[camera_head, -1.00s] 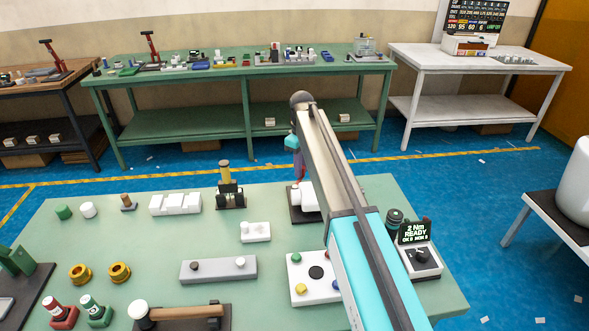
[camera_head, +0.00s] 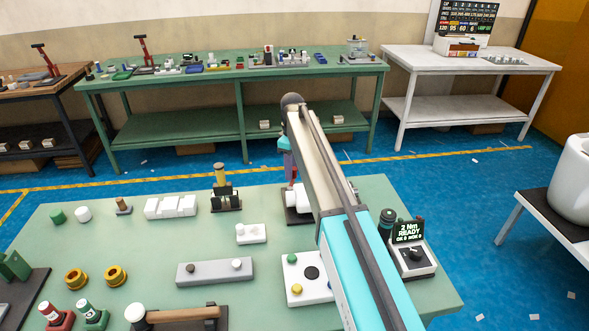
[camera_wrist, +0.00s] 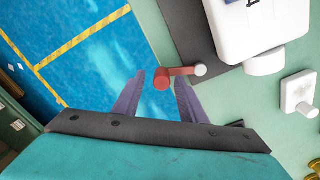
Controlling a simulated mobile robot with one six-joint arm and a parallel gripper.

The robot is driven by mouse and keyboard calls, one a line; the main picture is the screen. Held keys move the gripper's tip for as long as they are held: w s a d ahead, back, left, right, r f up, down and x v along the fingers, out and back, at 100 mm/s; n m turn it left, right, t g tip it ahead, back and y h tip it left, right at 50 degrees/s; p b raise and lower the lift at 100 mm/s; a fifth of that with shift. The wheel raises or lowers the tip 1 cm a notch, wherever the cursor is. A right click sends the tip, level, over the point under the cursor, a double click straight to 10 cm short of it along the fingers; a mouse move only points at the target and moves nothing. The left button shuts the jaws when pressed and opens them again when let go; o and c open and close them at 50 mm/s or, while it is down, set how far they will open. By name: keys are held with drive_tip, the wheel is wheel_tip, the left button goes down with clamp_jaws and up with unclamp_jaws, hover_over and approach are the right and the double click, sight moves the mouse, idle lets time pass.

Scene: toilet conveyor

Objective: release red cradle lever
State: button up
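The red lever (camera_wrist: 165,76) shows in the wrist view as a short bar with a round red end and a pale tip. It sits at the edge of the dark cradle base (camera_wrist: 185,35), which carries a white body (camera_wrist: 250,28). My gripper (camera_wrist: 160,79) has its two purple fingers apart, with the lever's round red end between or just beyond their tips. I cannot tell whether they touch it. In the head view my gripper (camera_head: 289,168) is above the white body (camera_head: 298,200) on the cradle, and my arm partly hides both.
The green table (camera_head: 140,245) holds a white block (camera_head: 172,206), a grey bar fixture (camera_head: 215,270), a button box (camera_head: 307,278) and a torque unit (camera_head: 410,255) to the right of my arm. A white fixture (camera_wrist: 299,92) lies near the cradle in the wrist view.

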drive_tip(key=shift+s, duration=0.1)
drive_tip(key=shift+r, duration=0.1)
wheel_tip(320, 180, up, 14)
drive_tip(key=b, duration=0.2)
drive_tip(key=shift+f, duration=0.2)
idle(0.5)
drive_tip(key=shift+f, duration=0.1)
idle(0.4)
